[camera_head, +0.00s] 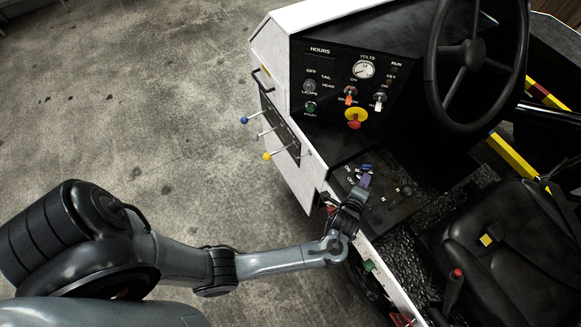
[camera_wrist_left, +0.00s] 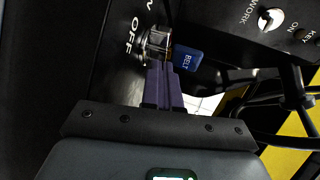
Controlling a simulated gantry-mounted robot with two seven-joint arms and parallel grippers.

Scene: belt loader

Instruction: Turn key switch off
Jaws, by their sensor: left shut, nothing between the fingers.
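The key switch (camera_wrist_left: 156,42) is a small metal cylinder on a black panel, with the word OFF printed beside it and a blue tag (camera_wrist_left: 188,57) marked BELT hanging at it. In the head view the blue tag and key (camera_head: 367,168) show small on the low black console beside the seat, partly hidden by my gripper. My left gripper (camera_head: 364,181) has purple fingers, which are shut with nothing between them. In the left wrist view the fingertips (camera_wrist_left: 164,68) are right by the switch and tag; I cannot tell whether they touch. My right gripper is not in view.
The dashboard (camera_head: 320,60) with gauge, knobs and a red stop button (camera_head: 353,124) rises behind the console. The steering wheel (camera_head: 470,52) and black seat (camera_head: 500,235) are to the right. Levers (camera_head: 262,134) stick out at the left side. Open concrete floor lies left.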

